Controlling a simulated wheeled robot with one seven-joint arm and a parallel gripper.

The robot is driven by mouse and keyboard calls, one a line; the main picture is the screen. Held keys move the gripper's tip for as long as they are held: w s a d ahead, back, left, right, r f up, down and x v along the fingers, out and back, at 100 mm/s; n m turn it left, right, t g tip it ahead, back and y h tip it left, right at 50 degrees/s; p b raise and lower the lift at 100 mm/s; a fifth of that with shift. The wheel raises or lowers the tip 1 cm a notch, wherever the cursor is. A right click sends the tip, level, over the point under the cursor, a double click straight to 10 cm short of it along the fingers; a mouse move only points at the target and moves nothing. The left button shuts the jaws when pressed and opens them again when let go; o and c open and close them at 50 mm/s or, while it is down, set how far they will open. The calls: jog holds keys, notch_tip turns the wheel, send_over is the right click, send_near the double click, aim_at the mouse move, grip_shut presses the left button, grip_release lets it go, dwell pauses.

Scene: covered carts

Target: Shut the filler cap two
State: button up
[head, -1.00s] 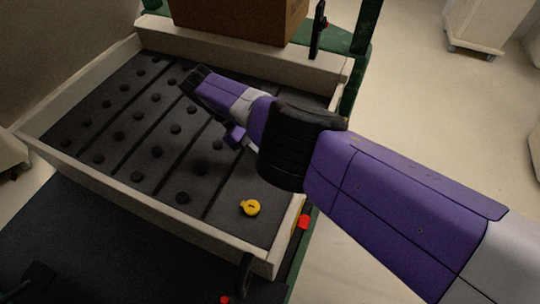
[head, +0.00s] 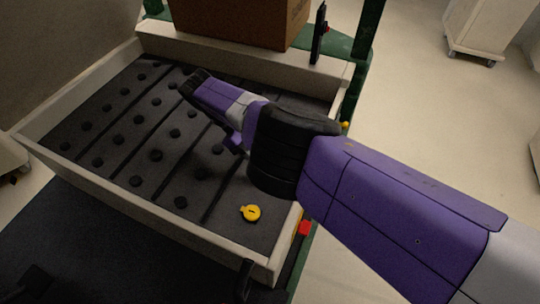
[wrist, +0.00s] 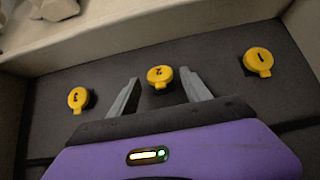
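Filler cap two (wrist: 159,73) is a round yellow cap with a dark 2 and a small tab, with black showing beneath it. In the wrist view it lies beyond and between the fingertips of my gripper (wrist: 160,81). My gripper is open, its two grey fingers spread, with nothing held. I cannot tell whether they touch the cap, or how far it is tilted. Yellow cap three (wrist: 77,98) is to its left and yellow cap one (wrist: 258,60) to its right. In the head view my arm covers cap two; one yellow cap (head: 251,213) shows on the dark deck.
The dark deck (head: 228,200) has rows of black knobs and long grooves. A pale raised rim (head: 90,187) surrounds it. A brown box (head: 240,22) stands behind the far rim. A red part (head: 304,228) is at the right edge.

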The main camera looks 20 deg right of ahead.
jog(key=shift+d+r+t+y+p, duration=0.15)
jog(key=shift+r+t+y+p, duration=0.15)
jog(key=shift+p, duration=0.95)
jog(key=shift+s+p, duration=0.1)
jog(key=shift+p, duration=0.85)
jog(key=shift+s+d+r+t+y+p, duration=0.1)
jog(key=shift+s+d+t+y+p, duration=0.05)
jog(key=shift+t+y+p, duration=0.45)
